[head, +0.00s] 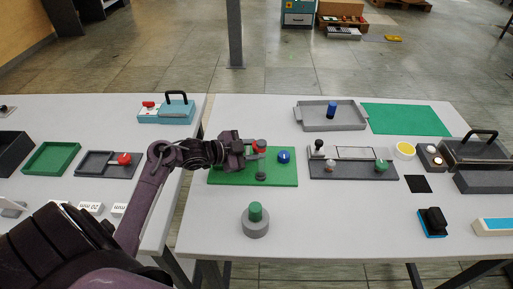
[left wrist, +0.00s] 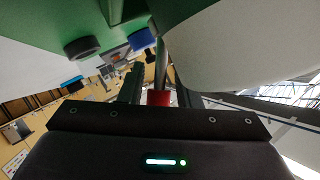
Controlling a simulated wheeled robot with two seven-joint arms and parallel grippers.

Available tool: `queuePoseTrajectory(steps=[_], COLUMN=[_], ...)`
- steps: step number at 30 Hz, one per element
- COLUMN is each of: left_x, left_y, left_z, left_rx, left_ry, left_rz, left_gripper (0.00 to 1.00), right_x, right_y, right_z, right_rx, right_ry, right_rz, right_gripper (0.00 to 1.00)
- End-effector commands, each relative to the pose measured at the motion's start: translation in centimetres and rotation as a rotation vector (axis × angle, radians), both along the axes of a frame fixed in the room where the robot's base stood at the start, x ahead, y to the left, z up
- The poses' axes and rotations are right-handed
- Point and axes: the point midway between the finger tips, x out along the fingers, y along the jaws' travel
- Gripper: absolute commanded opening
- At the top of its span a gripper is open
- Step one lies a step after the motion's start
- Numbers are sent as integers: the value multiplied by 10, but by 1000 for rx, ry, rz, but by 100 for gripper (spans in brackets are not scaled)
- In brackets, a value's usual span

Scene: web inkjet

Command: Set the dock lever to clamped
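A green board (head: 227,178) lies at the left of the right-hand table. On it a red-ended lever (head: 260,145) stands by my left gripper (head: 251,150), which comes in from the left at the board's far side. In the left wrist view the red end (left wrist: 158,97) sits on a metal rod between the fingers of my left gripper (left wrist: 158,85), near the palm. The fingers look apart, with narrow gaps beside the red end. The frames show no readable lever markings. My right gripper is not in view.
The board also carries a blue knob (head: 283,156) and a dark knob (head: 261,176). A grey cylinder with a green top (head: 255,212) stands in front. A dark board with a green knob (head: 381,165) lies to the right. A gap separates the two tables.

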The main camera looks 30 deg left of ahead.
Motion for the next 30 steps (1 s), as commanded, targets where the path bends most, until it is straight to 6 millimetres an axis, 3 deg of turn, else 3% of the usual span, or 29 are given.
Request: queuePoseTrajectory(steps=[10, 17, 30], left_x=[4, 4, 14], left_y=[-2, -2, -7], left_z=[-2, -2, 1], left_rx=[0, 0, -18], left_ry=[0, 0, 31], left_rz=[0, 0, 0], left_gripper=[29, 0, 0], right_x=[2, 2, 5], right_y=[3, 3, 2], right_z=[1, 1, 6], right_rx=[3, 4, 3], right_ry=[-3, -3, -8], right_rz=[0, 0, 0], right_gripper=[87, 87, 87])
